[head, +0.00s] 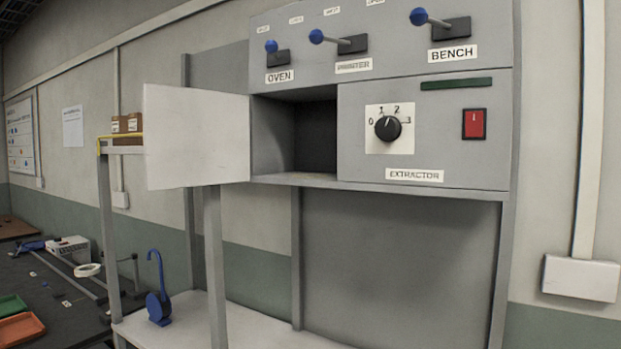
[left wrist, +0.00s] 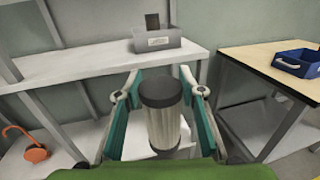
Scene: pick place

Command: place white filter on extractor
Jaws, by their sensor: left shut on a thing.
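The extractor (head: 422,130) is a grey panel in the head view, with a black dial, a red switch and an EXTRACTOR label. To its left is an open, dark, empty-looking compartment (head: 290,135), its pale door (head: 197,137) swung out to the left. In the left wrist view my left gripper (left wrist: 160,110) is shut on the filter (left wrist: 163,128), a whitish cylinder with a dark cap, held between the teal fingers. Neither gripper shows in the head view.
Blue-knobbed levers (head: 340,43) sit above the extractor. A blue hooked object (head: 158,290) stands on the lower shelf. In the left wrist view a grey box (left wrist: 168,42) sits on a white shelf, a blue bin (left wrist: 297,64) on a table at right, and an orange hooked object (left wrist: 36,153) at left.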

